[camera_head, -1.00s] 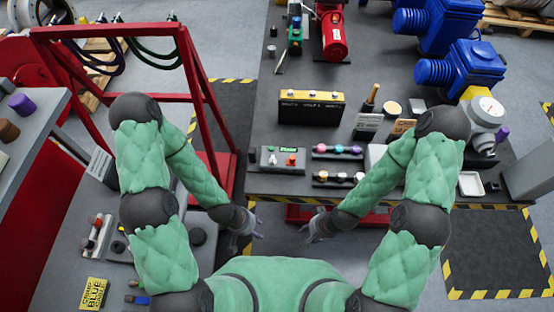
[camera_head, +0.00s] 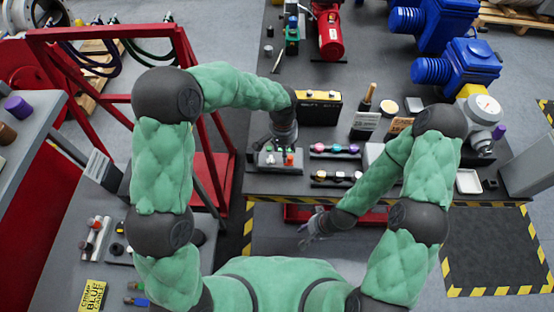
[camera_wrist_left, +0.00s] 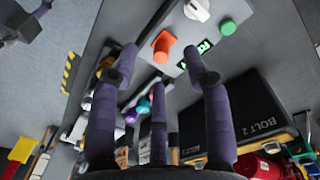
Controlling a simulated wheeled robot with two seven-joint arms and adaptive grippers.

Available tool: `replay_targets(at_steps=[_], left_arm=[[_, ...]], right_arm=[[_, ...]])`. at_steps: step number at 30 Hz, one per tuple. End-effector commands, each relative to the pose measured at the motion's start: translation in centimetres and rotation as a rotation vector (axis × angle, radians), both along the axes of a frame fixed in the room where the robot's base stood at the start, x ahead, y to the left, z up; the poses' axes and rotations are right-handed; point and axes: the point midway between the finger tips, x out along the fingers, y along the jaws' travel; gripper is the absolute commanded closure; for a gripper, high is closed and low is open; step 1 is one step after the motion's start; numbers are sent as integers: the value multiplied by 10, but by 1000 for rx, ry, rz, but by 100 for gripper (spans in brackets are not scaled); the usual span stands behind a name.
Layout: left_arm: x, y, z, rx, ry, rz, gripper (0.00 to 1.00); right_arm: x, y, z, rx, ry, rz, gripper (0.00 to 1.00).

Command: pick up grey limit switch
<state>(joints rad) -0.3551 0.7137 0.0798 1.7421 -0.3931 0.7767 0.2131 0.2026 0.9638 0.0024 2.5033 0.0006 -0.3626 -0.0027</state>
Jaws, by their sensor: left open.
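My left gripper (camera_head: 284,148) is over the grey control box (camera_head: 262,165) on the bench and partly hides it. In the left wrist view its purple fingers (camera_wrist_left: 160,58) are spread open with nothing between them. The box (camera_wrist_left: 185,75) there carries an orange button (camera_wrist_left: 163,45), a green button (camera_wrist_left: 228,27), a white knob (camera_wrist_left: 197,10) and a lit green display. I cannot tell whether this box is the grey limit switch, or pick that out elsewhere. My right gripper (camera_head: 312,232) hangs before the bench's front edge; its finger opening is unclear.
A black bolt case (camera_head: 320,110) stands behind the box, close to the left arm. Strips of coloured knobs (camera_head: 335,150) lie to the right. A red frame (camera_head: 205,110) stands left of the bench. Blue motors (camera_head: 462,65) sit at the back right.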

Motion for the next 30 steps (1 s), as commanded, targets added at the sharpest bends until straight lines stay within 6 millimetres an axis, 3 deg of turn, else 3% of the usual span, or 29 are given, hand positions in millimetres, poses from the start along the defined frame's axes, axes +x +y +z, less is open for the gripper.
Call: replay_targets(at_steps=[3,9,21,30], left_arm=[[13,-14,25,26,-17,17,52],[19,-22,41,50,-23,38,52],[19,-23,-14,51,-22,42,52],[16,-22,-36,52,-21,40,52]], right_arm=[[0,0,0,0,0,0,60],[0,0,0,0,0,0,60],[0,0,0,0,0,0,60],[0,0,0,0,0,0,60]])
